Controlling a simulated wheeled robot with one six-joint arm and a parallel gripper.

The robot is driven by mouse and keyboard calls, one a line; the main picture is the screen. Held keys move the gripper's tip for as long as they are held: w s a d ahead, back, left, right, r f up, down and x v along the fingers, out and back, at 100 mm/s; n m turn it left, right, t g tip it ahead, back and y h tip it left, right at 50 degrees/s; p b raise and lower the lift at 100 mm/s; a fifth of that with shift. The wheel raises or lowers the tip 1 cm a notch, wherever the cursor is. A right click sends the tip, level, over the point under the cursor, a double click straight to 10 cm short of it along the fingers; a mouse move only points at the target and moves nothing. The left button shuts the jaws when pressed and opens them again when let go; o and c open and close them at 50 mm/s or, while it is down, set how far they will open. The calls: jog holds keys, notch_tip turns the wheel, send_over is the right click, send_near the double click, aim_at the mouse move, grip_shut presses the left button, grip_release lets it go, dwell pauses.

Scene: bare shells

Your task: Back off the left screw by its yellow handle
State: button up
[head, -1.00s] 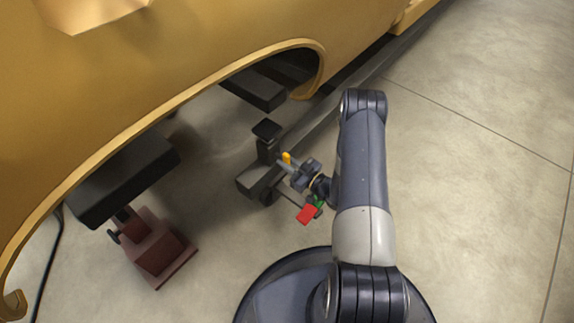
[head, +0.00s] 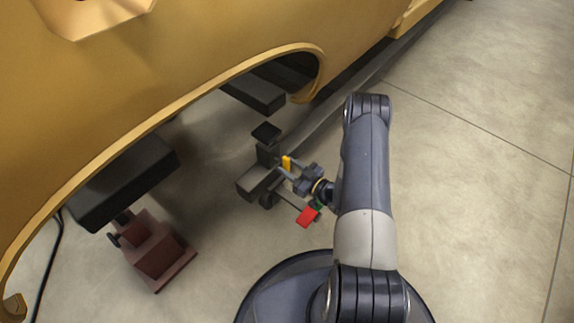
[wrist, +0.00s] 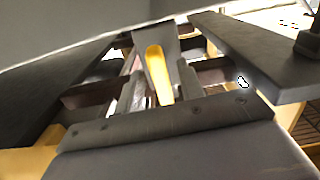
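The yellow handle (head: 287,163) stands at the fingertips of my gripper (head: 290,174) in the head view, beside a dark stand under the gold body. In the wrist view the yellow handle (wrist: 158,74) lies between the two dark fingers of my gripper (wrist: 160,88). Narrow gaps show between handle and fingers, so my gripper looks open around it. The screw that the handle belongs to is mostly hidden by the stand and my gripper.
A red piece (head: 307,216) and a green piece (head: 320,206) sit just below my gripper. The dark stand (head: 262,176) is close by on the left. A brown-red jack-like block (head: 155,250) stands further left. The gold shell (head: 190,85) overhangs above. Floor on the right is clear.

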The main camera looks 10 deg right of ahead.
jog(key=p+v, duration=0.2)
jog(key=v, duration=0.7)
jog(key=shift+s+d, duration=0.2)
jog(key=shift+s, duration=0.1)
jog(key=b+x, duration=0.2)
jog(key=x, duration=0.9)
jog(key=shift+b, duration=0.35)
jog(key=shift+r+p, duration=0.1)
jog(key=shift+p, duration=0.25)
jog(key=shift+m, duration=0.4)
jog(key=shift+s, duration=0.1)
jog(key=shift+d, duration=0.1)
